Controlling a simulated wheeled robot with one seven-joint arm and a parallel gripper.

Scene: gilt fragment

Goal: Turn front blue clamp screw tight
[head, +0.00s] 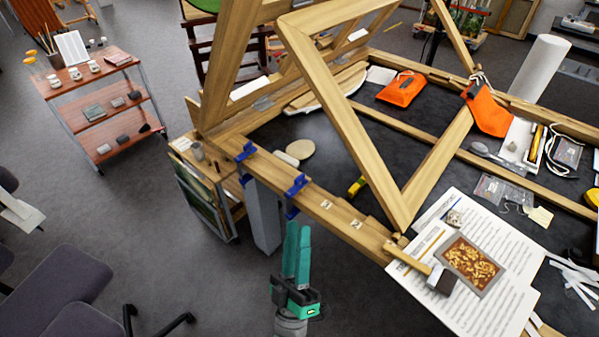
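Two blue clamps sit on the near wooden rail of the workbench frame. One blue clamp (296,186) is nearer to me and to the right; its lower part, with the screw end, hangs below the rail. The other blue clamp (244,153) is farther left along the rail. My gripper (298,225) is teal and points up toward the underside of the nearer clamp. Its fingertips appear just below that clamp; I cannot tell whether they touch it. The two fingers look close together, and any gap between them is hard to see. The clamp's screw handle is not clearly visible.
A wooden easel-like frame (345,125) rises over the dark bench top. A grey leg (262,215) stands under the rail, left of my gripper. Papers (420,285) with a gilt fragment (470,265) overhang at right. Grey chairs (55,290) stand at lower left.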

